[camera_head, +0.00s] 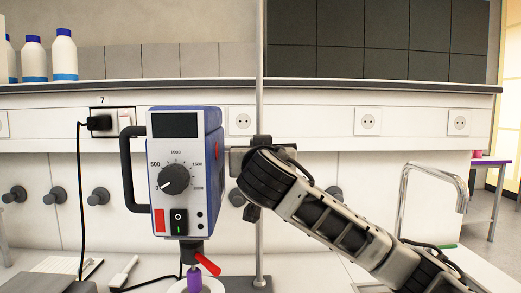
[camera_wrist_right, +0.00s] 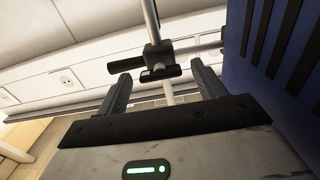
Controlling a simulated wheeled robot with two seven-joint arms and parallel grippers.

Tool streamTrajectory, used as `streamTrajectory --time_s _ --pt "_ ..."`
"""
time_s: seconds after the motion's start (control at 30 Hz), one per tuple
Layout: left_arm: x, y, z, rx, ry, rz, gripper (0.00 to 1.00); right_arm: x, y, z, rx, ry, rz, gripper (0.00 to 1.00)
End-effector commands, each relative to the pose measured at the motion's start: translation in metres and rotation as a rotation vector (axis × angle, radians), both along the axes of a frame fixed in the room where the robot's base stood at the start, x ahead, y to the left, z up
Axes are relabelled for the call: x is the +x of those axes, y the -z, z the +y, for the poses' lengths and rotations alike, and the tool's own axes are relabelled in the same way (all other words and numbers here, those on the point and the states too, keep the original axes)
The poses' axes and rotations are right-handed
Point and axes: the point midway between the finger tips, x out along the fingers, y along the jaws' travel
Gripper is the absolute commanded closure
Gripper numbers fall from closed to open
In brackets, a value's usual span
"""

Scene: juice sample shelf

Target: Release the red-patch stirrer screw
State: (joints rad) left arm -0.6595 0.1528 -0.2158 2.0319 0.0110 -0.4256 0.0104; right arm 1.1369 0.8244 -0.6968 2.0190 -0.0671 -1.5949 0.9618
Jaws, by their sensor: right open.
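The stirrer (camera_head: 185,175) is a blue and white box with a red patch (camera_head: 159,220) low on its front, mounted beside a vertical stand rod (camera_head: 260,60). In the right wrist view, its vented blue side (camera_wrist_right: 285,60) fills the right edge. A black clamp on the rod carries a dark screw (camera_wrist_right: 160,73) with a wide handle. My right gripper (camera_wrist_right: 161,70) is open, its two fingers on either side of the screw handle, with gaps visible. I cannot tell how deep the handle sits between them. In the head view my wrist hides most of the clamp. My left gripper is out of view.
A purple piece (camera_head: 194,279) and a red lever (camera_head: 208,263) are under the stirrer. White bottles with blue caps (camera_head: 64,55) stand on the shelf at upper left. A tap (camera_head: 432,180) rises at the right. A black cable (camera_head: 81,190) hangs left of the stirrer.

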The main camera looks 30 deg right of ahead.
Motion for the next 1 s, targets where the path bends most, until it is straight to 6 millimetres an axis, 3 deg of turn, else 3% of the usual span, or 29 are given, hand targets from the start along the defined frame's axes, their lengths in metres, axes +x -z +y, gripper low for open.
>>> streamTrajectory --time_s 0.33,0.37,0.5,1.0 --pt "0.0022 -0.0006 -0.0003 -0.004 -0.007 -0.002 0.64 0.0038 0.0004 -0.0024 0.000 0.000 0.000 0.31" --pt "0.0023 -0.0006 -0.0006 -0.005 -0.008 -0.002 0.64 0.0037 0.0004 -0.0023 0.000 0.000 0.000 0.36" --pt "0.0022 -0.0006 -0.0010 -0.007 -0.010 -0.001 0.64 0.0037 0.0004 -0.0023 0.000 0.000 0.000 0.75" --pt "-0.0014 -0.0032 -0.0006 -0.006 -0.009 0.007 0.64 0.0037 0.0005 -0.0023 -0.084 0.000 0.055 0.76"
